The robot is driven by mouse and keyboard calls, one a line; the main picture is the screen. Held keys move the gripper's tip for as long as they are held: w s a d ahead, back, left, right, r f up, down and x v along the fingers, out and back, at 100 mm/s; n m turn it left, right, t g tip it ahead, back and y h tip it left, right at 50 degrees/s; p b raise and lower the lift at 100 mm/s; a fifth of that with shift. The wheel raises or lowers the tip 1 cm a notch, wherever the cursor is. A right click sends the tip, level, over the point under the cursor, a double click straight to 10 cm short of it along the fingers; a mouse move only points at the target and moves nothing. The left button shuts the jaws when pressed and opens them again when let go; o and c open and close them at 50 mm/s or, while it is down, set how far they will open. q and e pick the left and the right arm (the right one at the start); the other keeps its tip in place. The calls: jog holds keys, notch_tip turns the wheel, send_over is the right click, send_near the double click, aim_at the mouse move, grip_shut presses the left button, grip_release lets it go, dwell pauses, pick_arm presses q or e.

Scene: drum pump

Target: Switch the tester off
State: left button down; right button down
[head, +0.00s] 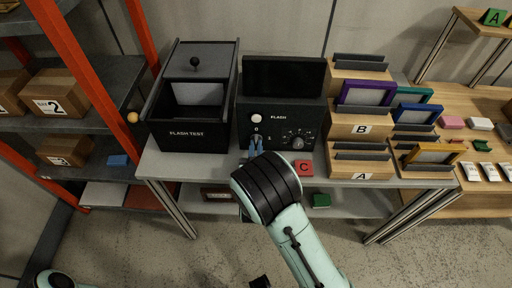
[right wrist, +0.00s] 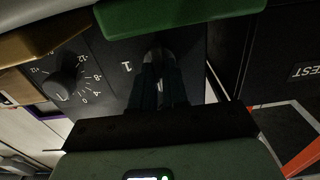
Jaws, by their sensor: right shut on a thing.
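The tester is a black unit (head: 280,118) labelled FLASH, with a dark screen on top, a pale round button (head: 257,118) and a round dial (head: 298,141) at its right. My right gripper (head: 256,146) is at the lower left of its front panel, shut on the switch knob (right wrist: 160,54). The fingers cover most of the knob. A "1" is printed beside it in the right wrist view, where the scaled dial (right wrist: 62,84) also shows. A "0" seems to sit above the knob in the head view. My left gripper is out of view.
A black FLASH TEST box (head: 188,137) with a knobbed lid stands left of the tester. Stepped wooden holders with coloured frames (head: 368,93) stand right. A shelf with cartons (head: 55,92) is at far left.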

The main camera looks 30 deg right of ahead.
jog(key=c, duration=1.1)
grip_release()
jog(key=shift+c, duration=0.2)
jog(key=shift+s+a, duration=0.1)
